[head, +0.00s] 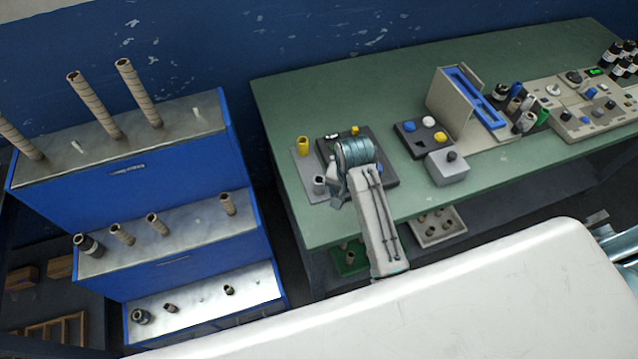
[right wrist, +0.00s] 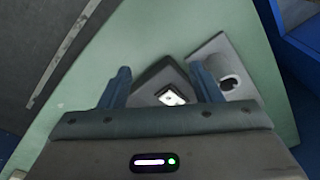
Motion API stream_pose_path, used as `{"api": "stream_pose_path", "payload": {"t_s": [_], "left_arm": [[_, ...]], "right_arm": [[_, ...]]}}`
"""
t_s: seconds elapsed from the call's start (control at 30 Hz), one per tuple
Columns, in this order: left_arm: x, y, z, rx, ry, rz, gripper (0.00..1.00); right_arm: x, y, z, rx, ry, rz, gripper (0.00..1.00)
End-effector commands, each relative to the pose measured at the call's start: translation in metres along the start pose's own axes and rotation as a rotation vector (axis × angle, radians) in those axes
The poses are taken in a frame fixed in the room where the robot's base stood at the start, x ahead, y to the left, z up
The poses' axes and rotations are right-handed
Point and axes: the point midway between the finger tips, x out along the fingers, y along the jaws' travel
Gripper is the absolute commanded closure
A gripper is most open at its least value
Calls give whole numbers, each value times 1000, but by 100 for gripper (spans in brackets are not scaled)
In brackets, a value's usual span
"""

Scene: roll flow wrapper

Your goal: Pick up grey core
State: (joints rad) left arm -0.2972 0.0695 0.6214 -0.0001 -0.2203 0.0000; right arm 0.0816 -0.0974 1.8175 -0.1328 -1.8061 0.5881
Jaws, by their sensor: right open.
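The grey core (head: 319,184), a short hollow cylinder, stands upright at the front of a light grey plate (head: 304,166) on the green table. In the right wrist view the grey core (right wrist: 231,84) shows on its plate, just beyond the right-hand finger and outside the gap between the fingers. My right gripper (head: 338,193) is close to the right of the core in the head view, partly hidden by its own wrist. In the right wrist view the gripper (right wrist: 162,82) is open with nothing between its fingers. My left gripper is not in view.
A yellow core (head: 303,146) stands at the plate's back. A dark tray (head: 388,178) sits right of it, partly under my arm. A button box (head: 446,167) and another dark tray (head: 411,145) are further right. A blue shelf (head: 140,205) with tubes stands left, across a gap.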

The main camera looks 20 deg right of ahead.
Motion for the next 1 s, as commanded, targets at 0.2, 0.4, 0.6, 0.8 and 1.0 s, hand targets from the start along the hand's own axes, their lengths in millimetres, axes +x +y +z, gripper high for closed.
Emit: {"api": "stream_pose_path", "payload": {"t_s": [0.2,0.4,0.6,0.8,1.0], "left_arm": [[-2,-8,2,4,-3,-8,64],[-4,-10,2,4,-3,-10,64],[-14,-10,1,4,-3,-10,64],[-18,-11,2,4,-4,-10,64],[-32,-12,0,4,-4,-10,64]], "right_arm": [[-26,-70,-34,151,-63,17,42],[-36,-96,-43,212,-88,37,42],[-10,-96,-40,218,-93,41,42],[14,-95,-39,217,-90,39,42],[28,-91,-38,217,-91,41,42]]}}
